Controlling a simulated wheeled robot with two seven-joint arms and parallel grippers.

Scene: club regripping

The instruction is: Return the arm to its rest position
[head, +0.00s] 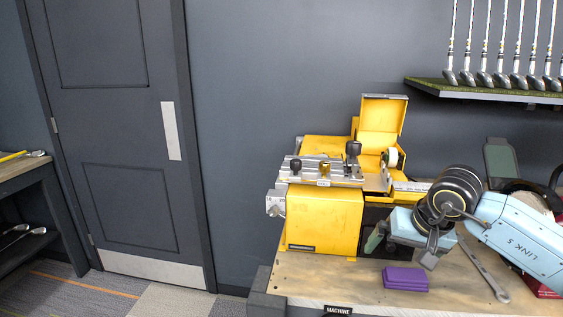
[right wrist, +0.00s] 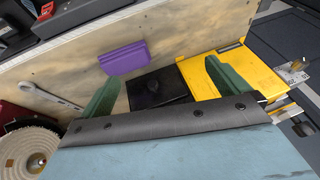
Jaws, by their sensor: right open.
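My right arm comes in from the right in the head view, over the wooden workbench (head: 330,283). Its right gripper (head: 374,241) hangs low in front of the dark part of the yellow machine (head: 325,218). In the right wrist view the two green fingers of the right gripper (right wrist: 165,84) stand wide apart with nothing between them. A black block (right wrist: 158,90) shows beyond the gap, and the yellow machine (right wrist: 232,75) lies behind the right finger. My left arm and gripper are in neither view.
A purple block (head: 405,278) and a wrench (head: 484,270) lie on the bench near the arm; the purple block (right wrist: 124,57) is also in the wrist view. A round wheel (right wrist: 27,150) is at lower left there. Clubs stand on a wall shelf (head: 480,92) above.

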